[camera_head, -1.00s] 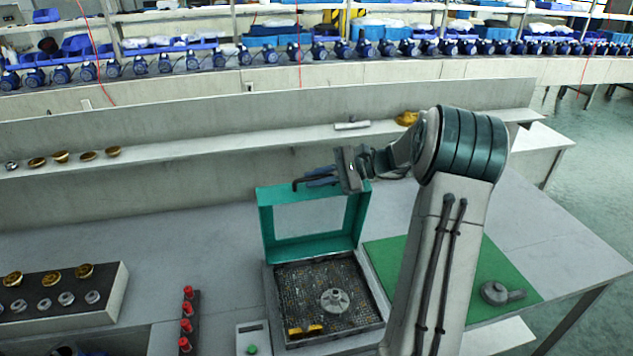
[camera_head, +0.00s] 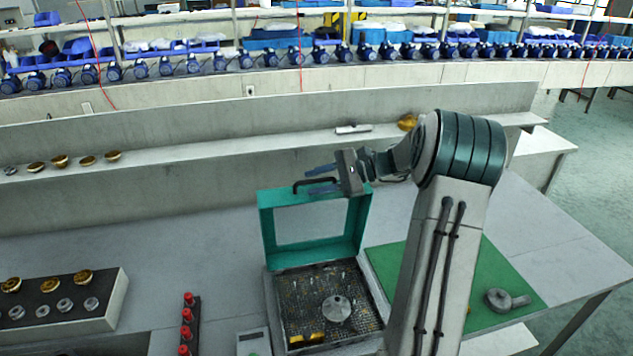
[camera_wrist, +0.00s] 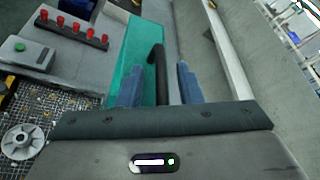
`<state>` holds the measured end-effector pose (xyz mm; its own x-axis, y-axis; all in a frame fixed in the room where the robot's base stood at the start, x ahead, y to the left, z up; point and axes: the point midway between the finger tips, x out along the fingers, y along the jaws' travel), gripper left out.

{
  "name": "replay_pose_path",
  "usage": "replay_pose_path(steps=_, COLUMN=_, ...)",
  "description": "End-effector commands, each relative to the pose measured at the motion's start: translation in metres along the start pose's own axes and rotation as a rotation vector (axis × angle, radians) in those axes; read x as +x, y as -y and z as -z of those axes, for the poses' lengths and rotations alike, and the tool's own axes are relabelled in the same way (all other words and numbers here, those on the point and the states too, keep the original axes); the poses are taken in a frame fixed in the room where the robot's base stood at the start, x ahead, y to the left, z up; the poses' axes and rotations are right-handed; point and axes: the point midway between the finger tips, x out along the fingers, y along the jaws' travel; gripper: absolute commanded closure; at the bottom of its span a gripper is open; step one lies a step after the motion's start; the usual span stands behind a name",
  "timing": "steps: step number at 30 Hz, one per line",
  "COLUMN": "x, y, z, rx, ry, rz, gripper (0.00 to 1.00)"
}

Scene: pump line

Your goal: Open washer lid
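The washer (camera_head: 272,290) stands on the table with its teal lid (camera_head: 268,230) raised nearly upright, its window facing forward. In its open tub lie a round grey metal part (camera_head: 336,308) and small yellow pieces (camera_head: 306,340). The lid's dark bent handle (camera_head: 316,182) is at its top edge. My gripper (camera_head: 322,178) is at the lid's top. In the wrist view its two blue fingers are apart (camera_wrist: 158,84), with the handle (camera_wrist: 159,62) between them and visible gaps on both sides. The grey part also shows in the wrist view (camera_wrist: 22,141).
A control box with a green button (camera_head: 253,342) and a rack of red-topped pegs (camera_head: 187,328) stand left of the washer. A green mat (camera_head: 385,262) with a grey pump part (camera_head: 507,300) lies right. A wall ledge (camera_head: 220,148) runs behind.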

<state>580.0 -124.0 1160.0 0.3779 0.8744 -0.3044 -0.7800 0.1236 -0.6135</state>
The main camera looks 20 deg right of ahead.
Motion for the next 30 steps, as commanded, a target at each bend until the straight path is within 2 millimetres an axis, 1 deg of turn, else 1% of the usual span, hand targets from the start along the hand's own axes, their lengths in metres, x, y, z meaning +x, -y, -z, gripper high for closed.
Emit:
replay_pose_path(steps=2, x=-0.006, y=0.0, z=0.001, rx=0.0, ry=-0.003, rz=0.002, gripper=0.67)
replay_pose_path(steps=5, x=-0.021, y=-0.001, z=0.002, rx=-0.002, ry=-0.004, rz=0.003, gripper=0.67)
replay_pose_path(steps=8, x=-0.042, y=-0.001, z=0.003, rx=-0.002, ry=-0.004, rz=0.003, gripper=0.67)
replay_pose_path(steps=12, x=-0.075, y=-0.002, z=0.003, rx=-0.002, ry=-0.003, rz=0.001, gripper=0.67)
replay_pose_path(steps=15, x=-0.096, y=-0.001, z=0.002, rx=-0.004, ry=-0.002, rz=0.0, gripper=0.67)
replay_pose_path(steps=18, x=-0.113, y=-0.001, z=0.001, rx=-0.003, ry=0.0, rz=-0.002, gripper=0.67)
replay_pose_path(steps=21, x=-0.125, y=-0.001, z=0.001, rx=-0.002, ry=0.001, rz=-0.002, gripper=0.67)
replay_pose_path(steps=24, x=-0.132, y=0.0, z=0.001, rx=-0.001, ry=0.001, rz=-0.004, gripper=0.67)
replay_pose_path(steps=30, x=-0.135, y=0.0, z=0.0, rx=-0.001, ry=0.003, rz=-0.004, gripper=0.67)
